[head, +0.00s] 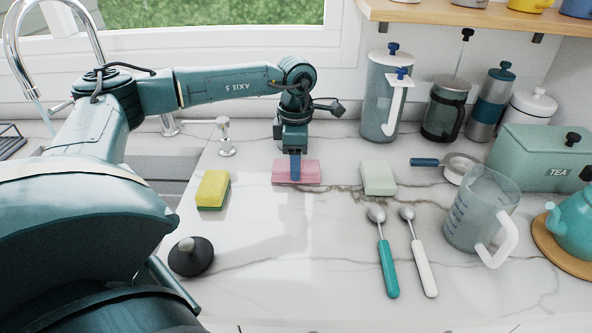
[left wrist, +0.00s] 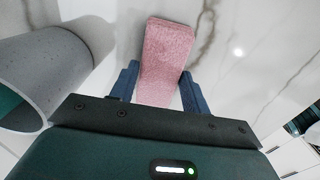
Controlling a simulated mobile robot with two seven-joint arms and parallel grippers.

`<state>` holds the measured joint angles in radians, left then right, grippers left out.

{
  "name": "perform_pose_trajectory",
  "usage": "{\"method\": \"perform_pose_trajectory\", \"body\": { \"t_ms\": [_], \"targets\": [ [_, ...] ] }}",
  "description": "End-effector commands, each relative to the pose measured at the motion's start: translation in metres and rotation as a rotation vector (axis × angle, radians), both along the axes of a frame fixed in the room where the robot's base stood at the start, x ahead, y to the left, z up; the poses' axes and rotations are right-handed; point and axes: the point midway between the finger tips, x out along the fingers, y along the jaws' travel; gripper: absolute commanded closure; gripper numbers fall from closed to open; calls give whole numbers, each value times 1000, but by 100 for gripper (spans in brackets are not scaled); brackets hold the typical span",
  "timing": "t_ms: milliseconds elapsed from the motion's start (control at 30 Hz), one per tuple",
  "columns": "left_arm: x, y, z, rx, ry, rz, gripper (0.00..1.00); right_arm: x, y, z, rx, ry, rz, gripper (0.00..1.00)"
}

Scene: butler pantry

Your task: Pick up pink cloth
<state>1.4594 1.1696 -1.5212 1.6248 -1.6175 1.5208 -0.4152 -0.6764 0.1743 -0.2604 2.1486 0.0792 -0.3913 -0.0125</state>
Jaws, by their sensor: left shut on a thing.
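The pink cloth (head: 310,172) is a folded rectangular block on the marble counter, at the middle of the head view. My left gripper (head: 295,178) points straight down at it, and its blue fingers cover part of the cloth. In the left wrist view the pink cloth (left wrist: 167,60) lies between the two blue fingers of my left gripper (left wrist: 160,92), which are shut on it. The cloth's far end sticks out past the fingertips. I cannot tell whether it is lifted off the counter. My right gripper is not in view.
A yellow-green sponge (head: 213,189) lies left of the cloth, and a pale green block (head: 378,178) lies to its right. A black stopper (head: 191,256), teal spoon (head: 387,262), white spoon (head: 421,262) and measuring jug (head: 482,210) stand or lie nearer. The counter's middle front is clear.

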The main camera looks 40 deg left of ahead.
Motion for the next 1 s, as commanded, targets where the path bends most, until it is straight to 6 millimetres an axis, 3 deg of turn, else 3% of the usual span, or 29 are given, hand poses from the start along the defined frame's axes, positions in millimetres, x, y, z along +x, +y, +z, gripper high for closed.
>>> {"method": "perform_pose_trajectory", "body": {
  "t_ms": [367,700,1000],
  "targets": [
    [1,0,9,-2,-4,0,76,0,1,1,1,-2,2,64],
    [1,0,74,-2,-4,0,76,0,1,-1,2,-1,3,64],
    [0,0,100,-1,-1,-1,76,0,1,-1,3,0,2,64]
  ]
}}
